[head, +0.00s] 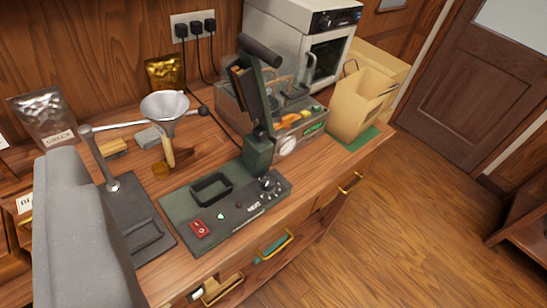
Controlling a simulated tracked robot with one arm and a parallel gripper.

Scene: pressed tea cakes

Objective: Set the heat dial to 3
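The dark green press (178,207) stands on the wooden counter with its black-handled lever arm (260,100) raised. A rectangular black frame (211,187) sits on its base. The front panel carries a red switch (200,229), a small green light (221,216) and a small dark knob (238,205). A larger round dial (268,184) with a pale marking sits at the panel's right end; its numbers are too small to read. No gripper fingers show, and nothing touches the dial.
A lever tool on a dark base (125,215) stands left of the press, near a large grey shape (75,240). A funnel (165,107), a metal machine with a white gauge (287,145) and a paper bag (360,100) stand behind. Open floor (420,220) lies right.

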